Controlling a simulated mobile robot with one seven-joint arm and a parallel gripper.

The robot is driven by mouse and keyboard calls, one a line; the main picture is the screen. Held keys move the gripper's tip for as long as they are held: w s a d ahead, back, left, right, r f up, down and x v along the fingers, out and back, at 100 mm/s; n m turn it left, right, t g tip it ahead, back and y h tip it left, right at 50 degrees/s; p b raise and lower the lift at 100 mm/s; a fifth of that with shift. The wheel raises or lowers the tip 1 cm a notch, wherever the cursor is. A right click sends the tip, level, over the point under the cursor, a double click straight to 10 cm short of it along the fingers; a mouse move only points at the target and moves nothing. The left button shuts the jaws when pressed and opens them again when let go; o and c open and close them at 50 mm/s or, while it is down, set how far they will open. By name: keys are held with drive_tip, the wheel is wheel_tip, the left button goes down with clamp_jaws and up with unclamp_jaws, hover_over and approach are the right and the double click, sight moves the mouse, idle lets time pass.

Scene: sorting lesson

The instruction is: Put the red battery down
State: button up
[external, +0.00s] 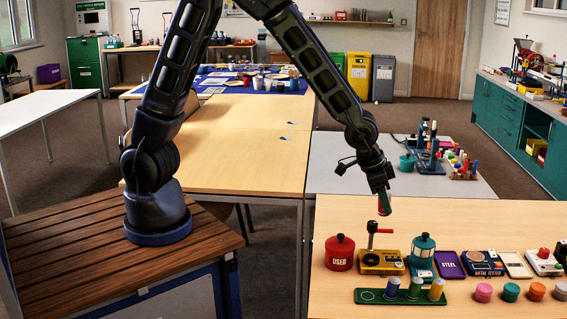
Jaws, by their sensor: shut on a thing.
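My gripper (382,193) points down in the external view, above the far part of the light wooden table (345,221). It is shut on the red battery (385,206), which hangs below the fingers, apart from the table. The battery's upper part is hidden by the fingers. Below and nearer the camera, a green tray (370,297) carries a blue battery (392,288), a green one (415,288) and a yellow one (437,289), all upright.
A red pot marked USED (340,255), a yellow lever device (381,262), a teal-lidded pot (423,249), a purple STEEL tray (449,264) and a metal tester (483,263) stand in a row. Several coloured pucks (510,292) lie right of the green tray. The table's far strip is clear.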

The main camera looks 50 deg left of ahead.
drive_tip(key=w+a+n+y, duration=0.1)
drive_tip(key=w+a+n, duration=0.3)
drive_tip(key=w+a, duration=1.05)
drive_tip(key=w+a+n+y, duration=0.2)
drive_tip(key=w+a+n, duration=0.3)
drive_tip(key=w+a, duration=0.95)
drive_tip(key=w+a+n+y, duration=0.15)
drive_tip(key=a+n, duration=0.55)
drive_tip(key=a, duration=3.6)
drive_tip(key=shift+g, duration=0.3)
wheel_tip(320, 180, down, 20)
drive_tip(key=shift+s+d+f, duration=0.1)
drive_tip(key=shift+f, duration=0.1)
drive_tip(key=o, duration=1)
drive_tip(key=shift+o, duration=0.2)
